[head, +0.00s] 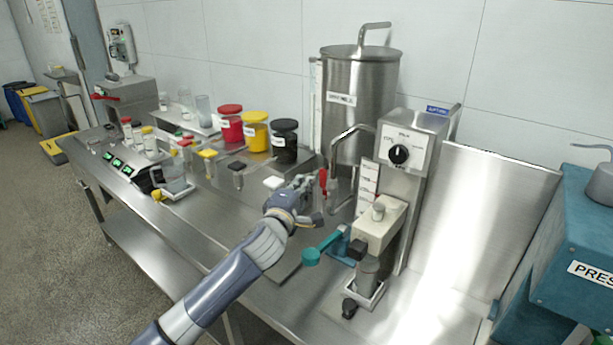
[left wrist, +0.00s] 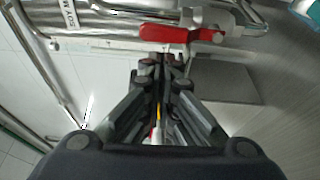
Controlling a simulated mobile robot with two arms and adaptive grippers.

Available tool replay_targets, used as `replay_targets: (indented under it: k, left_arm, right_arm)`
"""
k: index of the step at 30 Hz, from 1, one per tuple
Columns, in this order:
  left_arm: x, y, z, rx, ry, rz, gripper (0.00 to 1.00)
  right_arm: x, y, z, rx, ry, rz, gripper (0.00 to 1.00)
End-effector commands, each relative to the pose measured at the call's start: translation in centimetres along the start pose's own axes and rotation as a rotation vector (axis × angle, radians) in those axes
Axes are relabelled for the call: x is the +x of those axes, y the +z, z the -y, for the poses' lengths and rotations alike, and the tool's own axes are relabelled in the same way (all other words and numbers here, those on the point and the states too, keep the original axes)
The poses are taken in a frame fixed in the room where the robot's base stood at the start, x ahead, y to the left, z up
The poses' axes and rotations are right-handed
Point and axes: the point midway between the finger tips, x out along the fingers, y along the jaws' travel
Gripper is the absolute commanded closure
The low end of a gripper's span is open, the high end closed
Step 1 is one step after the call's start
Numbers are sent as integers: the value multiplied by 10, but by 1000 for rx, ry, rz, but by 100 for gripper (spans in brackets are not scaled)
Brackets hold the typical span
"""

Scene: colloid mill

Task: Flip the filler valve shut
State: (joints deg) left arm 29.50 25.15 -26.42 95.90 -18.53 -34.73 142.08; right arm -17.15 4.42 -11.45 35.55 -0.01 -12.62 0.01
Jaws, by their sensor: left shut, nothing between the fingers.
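The filler valve has a red lever handle (head: 323,181) at the steel pipework below the big steel tank (head: 358,100). In the left wrist view the red lever (left wrist: 183,33) lies across the top of the picture, just beyond my fingertips. My left gripper (head: 308,186) is shut and empty, its tips just left of the lever. In the left wrist view the closed fingertips (left wrist: 162,64) point toward the lever; I cannot tell whether they touch it. The valve body is partly hidden. My right gripper is not in view.
Right of the valve stands a steel mill with a black knob (head: 398,154) and a teal handle (head: 318,251) jutting toward my arm. Red, yellow and black jars (head: 284,141) stand behind left. A teal press (head: 570,240) is far right. The bench front is mostly clear.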

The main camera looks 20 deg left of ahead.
Motion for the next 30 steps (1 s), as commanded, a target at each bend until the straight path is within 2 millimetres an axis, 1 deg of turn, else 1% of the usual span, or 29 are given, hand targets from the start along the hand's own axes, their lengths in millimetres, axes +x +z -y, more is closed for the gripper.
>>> replay_targets:
  k: [1, 3, 10, 23, 30]
  left_arm:
    - [7, 0, -2, 0, 0, -1, 100]
    - [14, 0, -2, 1, 1, 0, 100]
    - [26, 0, 0, -1, 0, 0, 100]
    - [27, 0, 0, 1, 1, 0, 100]
    - [26, 3, 2, 71, 26, 0, 100]
  right_arm:
    - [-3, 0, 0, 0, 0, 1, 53]
    - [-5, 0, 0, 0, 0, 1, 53]
    - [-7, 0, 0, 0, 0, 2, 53]
    - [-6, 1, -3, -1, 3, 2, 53]
    - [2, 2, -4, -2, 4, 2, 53]
